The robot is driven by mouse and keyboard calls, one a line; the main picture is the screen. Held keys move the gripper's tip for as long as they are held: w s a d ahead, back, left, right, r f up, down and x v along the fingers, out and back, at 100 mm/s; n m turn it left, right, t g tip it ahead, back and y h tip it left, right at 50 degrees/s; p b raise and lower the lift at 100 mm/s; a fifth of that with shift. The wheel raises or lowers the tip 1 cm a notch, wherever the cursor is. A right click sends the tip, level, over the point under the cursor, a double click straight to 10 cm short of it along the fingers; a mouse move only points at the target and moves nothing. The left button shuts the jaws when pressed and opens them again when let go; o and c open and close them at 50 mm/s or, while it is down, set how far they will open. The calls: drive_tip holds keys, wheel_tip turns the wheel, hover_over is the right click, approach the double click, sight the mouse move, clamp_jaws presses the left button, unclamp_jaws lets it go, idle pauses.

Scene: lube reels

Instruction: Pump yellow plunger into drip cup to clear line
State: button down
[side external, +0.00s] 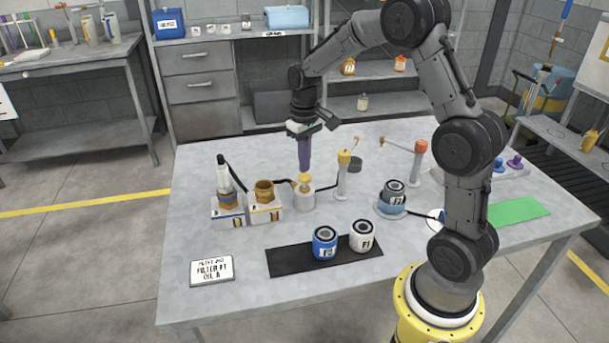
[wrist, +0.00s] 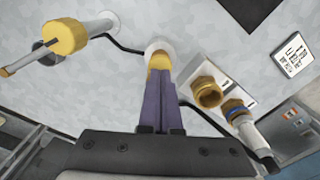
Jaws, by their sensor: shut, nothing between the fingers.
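The yellow plunger (side external: 304,181) stands on a short pale cylinder (side external: 304,200) mid-table; it also shows in the wrist view (wrist: 159,61). My gripper (side external: 304,170) points straight down right over it, its purple fingers closed together with nothing between them. In the wrist view the fingertips (wrist: 160,78) overlap the plunger's top; they look touching or very near it. A pale post with a yellow head and a thin spout (side external: 343,158) stands just right of the plunger. I cannot tell for sure which thing is the drip cup; a small dark round cup (side external: 355,164) sits behind that post.
Left of the plunger are a brass fitting (side external: 264,189) and a white-bodied fitting (side external: 224,178) on boxes, with dark hoses. A blue filter (side external: 325,243) and a white filter (side external: 363,236) stand on a black mat (side external: 290,262). An orange-headed post (side external: 417,160) stands to the right.

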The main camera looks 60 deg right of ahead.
sight(305, 176)
drive_tip(key=shift+f, duration=0.15)
drive_tip(key=shift+f, duration=1.75)
drive_tip(key=shift+r, duration=3.8)
drive_tip(key=shift+f, duration=1.95)
drive_tip(key=shift+f, duration=0.65)
